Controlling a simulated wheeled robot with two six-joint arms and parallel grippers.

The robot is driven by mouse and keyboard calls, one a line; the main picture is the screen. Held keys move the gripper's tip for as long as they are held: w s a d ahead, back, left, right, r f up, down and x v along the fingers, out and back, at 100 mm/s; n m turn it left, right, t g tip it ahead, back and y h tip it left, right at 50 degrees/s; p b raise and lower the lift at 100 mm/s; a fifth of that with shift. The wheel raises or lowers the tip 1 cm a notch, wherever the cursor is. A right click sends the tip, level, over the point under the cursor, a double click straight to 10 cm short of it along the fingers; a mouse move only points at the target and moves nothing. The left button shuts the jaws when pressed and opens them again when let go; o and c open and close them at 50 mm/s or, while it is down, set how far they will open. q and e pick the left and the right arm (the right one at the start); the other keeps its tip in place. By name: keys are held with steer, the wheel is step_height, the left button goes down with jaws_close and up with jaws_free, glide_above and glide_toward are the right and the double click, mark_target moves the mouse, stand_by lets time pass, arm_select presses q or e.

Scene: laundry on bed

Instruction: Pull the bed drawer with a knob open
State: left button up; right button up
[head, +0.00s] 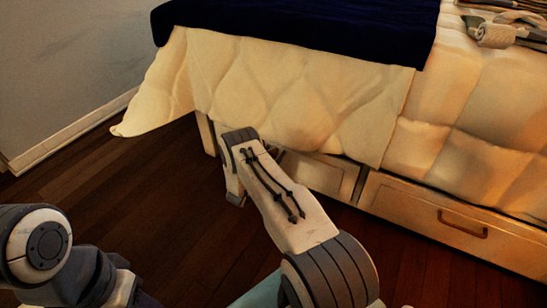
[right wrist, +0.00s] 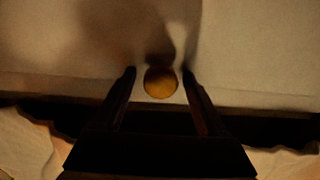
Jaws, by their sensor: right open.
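The bed drawer with a knob (head: 322,175) is under the left part of the bed, partly hidden by the hanging quilt and my right arm. Its front looks flush with the bed frame. The round, brass-coloured knob (right wrist: 161,83) shows in the right wrist view, against the pale drawer front (right wrist: 50,50). My right gripper (right wrist: 159,70) is open, with one finger on each side of the knob; a gap shows beside each finger. In the head view the knob is hidden behind my right arm. My left gripper is out of view.
A second drawer (head: 410,207) with a bar handle (head: 463,223) is to the right. A cream quilt (head: 290,90) hangs low over the drawer tops, under a dark blue blanket (head: 300,25). The wooden floor (head: 150,190) before the bed is clear.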

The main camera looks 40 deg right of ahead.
jaws_close()
stand_by(1.4)
